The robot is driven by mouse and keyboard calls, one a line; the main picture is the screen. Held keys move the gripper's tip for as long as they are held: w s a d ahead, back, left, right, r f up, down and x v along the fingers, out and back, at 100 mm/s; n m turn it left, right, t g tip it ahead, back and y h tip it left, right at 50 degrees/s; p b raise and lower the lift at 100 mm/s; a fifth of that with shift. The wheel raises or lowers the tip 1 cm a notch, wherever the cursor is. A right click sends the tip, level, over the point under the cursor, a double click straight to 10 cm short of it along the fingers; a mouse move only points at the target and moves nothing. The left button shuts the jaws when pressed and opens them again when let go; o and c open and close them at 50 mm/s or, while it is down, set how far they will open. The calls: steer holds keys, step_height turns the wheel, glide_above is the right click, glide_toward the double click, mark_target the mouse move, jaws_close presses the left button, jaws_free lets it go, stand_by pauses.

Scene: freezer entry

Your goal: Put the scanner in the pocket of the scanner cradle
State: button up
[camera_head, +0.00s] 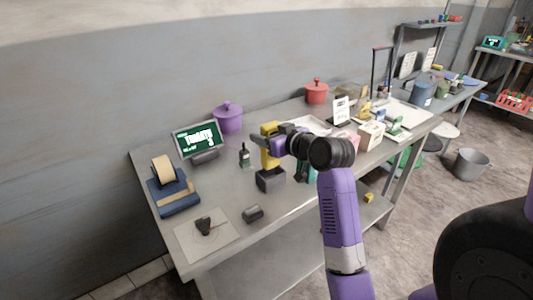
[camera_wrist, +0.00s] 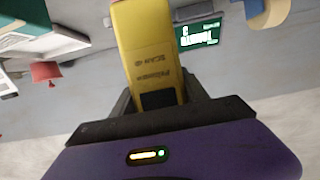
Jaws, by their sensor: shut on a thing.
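The yellow scanner (camera_head: 268,158) is upright in my gripper (camera_head: 271,144) above the back middle of the steel table. In the wrist view the scanner (camera_wrist: 146,45) points away between the dark fingers (camera_wrist: 158,100), with printed lettering on its face. My gripper is shut on it. The scanner cradle looks to be the dark grey block (camera_head: 270,181) right below the scanner. The scanner's lower end meets the block's top edge in the head view; I cannot tell whether it is inside the pocket or just above or behind it. The pocket opening is hidden.
A dark bottle-like device (camera_head: 245,156) stands left of the cradle. A green-screen display (camera_head: 198,138), purple pot (camera_head: 228,118) and tape dispenser (camera_head: 173,190) are farther left. A grey cylinder (camera_head: 253,214) lies in front. Boxes and a tray crowd the right.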

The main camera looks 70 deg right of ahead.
steer(key=shift+f, duration=2.95)
steer(key=shift+f, duration=0.15)
steer(key=o, duration=1.6)
